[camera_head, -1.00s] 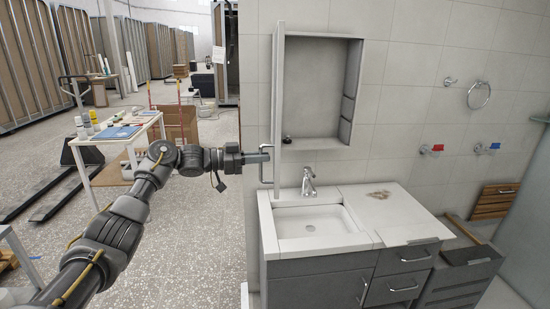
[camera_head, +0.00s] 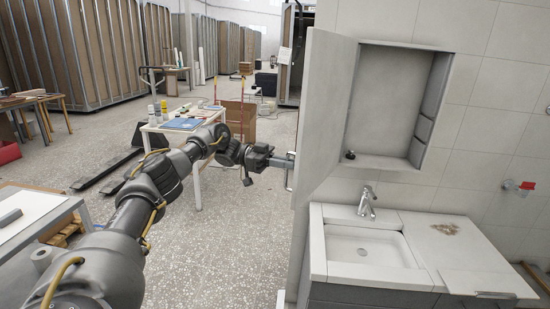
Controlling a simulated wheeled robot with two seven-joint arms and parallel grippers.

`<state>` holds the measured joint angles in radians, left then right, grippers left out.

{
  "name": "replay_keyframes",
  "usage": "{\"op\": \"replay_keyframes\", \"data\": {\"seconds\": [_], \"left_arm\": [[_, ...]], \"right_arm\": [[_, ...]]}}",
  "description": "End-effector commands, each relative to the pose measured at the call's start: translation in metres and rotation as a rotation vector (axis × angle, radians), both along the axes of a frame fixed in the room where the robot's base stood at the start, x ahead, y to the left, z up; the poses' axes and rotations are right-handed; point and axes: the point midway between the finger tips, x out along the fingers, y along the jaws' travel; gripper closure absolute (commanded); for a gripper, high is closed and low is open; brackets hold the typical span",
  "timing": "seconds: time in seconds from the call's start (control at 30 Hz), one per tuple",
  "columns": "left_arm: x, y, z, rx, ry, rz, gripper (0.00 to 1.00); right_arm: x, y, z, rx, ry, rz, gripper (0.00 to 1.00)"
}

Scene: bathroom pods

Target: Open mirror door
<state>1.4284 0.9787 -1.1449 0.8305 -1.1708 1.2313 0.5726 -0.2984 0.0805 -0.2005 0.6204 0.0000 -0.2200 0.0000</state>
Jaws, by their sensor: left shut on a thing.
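The mirror door (camera_head: 325,105) stands swung wide open on the left side of the wall cabinet (camera_head: 390,105). I see its pale inner face at a slant. The open cabinet shows a bare back, small shelves on its right side and a small dark object on its floor. My left gripper (camera_head: 288,162) is at the door's lower left edge, shut on what looks like the door's handle (camera_head: 289,178), which is mostly hidden by the gripper and door. My right gripper is not in view.
The sink counter (camera_head: 317,245) with a chrome tap (camera_head: 367,202) stands below the cabinet. A white table (camera_head: 190,124) with bottles and a pallet truck are behind my left arm. Another white table (camera_head: 35,215) is close at left. Speckled floor between is clear.

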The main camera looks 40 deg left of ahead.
Motion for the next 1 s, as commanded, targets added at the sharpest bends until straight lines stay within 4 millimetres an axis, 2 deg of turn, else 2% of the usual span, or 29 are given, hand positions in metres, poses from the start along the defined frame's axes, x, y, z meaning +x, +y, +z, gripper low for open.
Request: {"op": "replay_keyframes", "data": {"seconds": [0.2, 0.53, 0.57, 0.6, 0.8, 1.0], "left_arm": [[-0.006, 0.005, 0.001, 0.000, 0.005, -0.012, 1.00], [-0.006, 0.006, -0.001, 0.003, 0.008, -0.011, 1.00], [-0.006, 0.006, -0.001, 0.003, 0.008, -0.011, 0.88], [-0.006, 0.006, -0.002, 0.003, 0.009, -0.011, 0.84], [-0.005, 0.004, -0.002, 0.003, 0.011, -0.014, 0.84], [-0.006, 0.004, -0.003, 0.003, 0.012, -0.014, 0.84]], "right_arm": [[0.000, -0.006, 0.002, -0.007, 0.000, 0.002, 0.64], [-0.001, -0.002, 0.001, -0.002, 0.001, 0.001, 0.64], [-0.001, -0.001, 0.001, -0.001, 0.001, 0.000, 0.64], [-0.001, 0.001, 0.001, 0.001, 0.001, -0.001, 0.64], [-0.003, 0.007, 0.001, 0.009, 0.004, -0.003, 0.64], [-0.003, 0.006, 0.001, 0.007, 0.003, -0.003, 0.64]]}}
